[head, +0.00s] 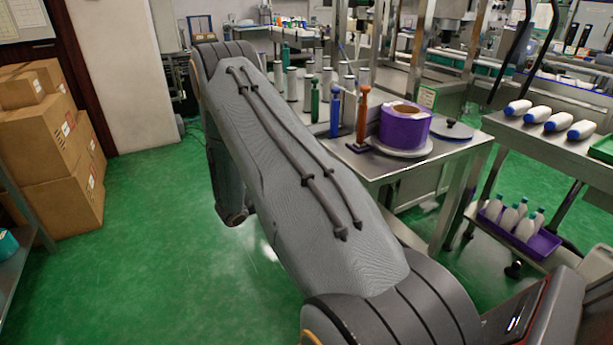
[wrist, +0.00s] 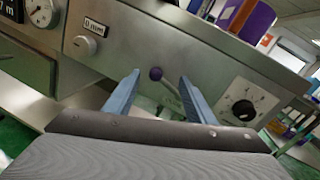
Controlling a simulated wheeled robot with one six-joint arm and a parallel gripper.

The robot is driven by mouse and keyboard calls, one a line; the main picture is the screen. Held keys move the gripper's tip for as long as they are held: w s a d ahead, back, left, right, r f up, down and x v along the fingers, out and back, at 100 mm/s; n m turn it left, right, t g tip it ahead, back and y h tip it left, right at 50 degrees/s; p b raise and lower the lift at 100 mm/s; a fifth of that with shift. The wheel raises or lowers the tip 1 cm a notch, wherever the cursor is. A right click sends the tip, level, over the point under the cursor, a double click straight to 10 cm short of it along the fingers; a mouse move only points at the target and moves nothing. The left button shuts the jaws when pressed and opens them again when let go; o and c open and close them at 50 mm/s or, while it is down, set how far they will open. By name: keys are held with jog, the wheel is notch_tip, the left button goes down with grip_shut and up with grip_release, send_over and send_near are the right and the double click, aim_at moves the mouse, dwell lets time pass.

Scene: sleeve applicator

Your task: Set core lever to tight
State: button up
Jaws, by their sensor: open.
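In the head view my arm hides the lever and my gripper.
The panel also carries a black dial (wrist: 243,108), a round knob (wrist: 85,46) under a "0 mm" label, and a gauge (wrist: 40,12). A purple roll (head: 404,128) stands on the table. A cart with white bottles (head: 558,121) is at right; cardboard boxes (head: 45,145) are at left.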

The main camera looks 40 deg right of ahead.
jog(key=shift+d, duration=1)
jog(key=shift+c, duration=0.3)
